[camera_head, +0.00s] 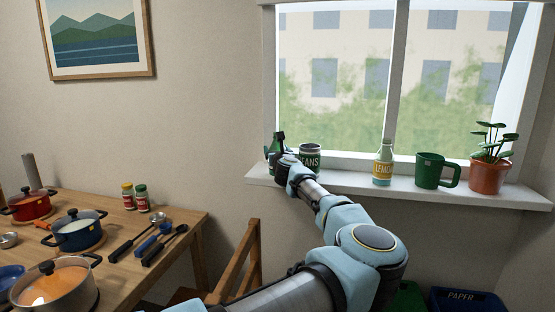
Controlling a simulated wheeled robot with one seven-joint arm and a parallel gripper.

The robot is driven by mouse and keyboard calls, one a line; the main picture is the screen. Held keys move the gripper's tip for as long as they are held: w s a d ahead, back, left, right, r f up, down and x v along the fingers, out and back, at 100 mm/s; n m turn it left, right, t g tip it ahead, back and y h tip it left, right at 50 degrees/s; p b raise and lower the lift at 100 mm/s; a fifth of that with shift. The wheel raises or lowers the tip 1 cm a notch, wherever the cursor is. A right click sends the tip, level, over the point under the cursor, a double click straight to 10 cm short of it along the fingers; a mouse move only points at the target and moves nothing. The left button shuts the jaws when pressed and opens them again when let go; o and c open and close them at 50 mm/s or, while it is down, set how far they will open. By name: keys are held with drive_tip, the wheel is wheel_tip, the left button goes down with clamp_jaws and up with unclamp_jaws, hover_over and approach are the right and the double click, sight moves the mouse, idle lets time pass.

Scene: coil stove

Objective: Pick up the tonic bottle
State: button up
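A dark green bottle (274,147) stands at the left end of the white window sill, mostly hidden behind the end of my arm. Its label does not show, so I cannot read whether it says tonic. My gripper (281,143) is at this bottle, in front of it or around it. The fingers are small, dark and partly hidden by my wrist, so I cannot tell whether they touch or grip the bottle. A pale bottle with a yellow label (383,168) reading "LEMO..." stands farther right on the sill.
A dark can reading "BEANS" (311,156) stands close to the right of my gripper. A green mug (430,170) and a potted plant (488,177) stand farther right on the sill (405,189). A wooden table (190,222) with pots and utensils is at lower left.

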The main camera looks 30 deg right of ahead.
drive_tip(key=c, duration=1)
drive_tip(key=shift+r, duration=0.1)
drive_tip(key=shift+c, duration=0.2)
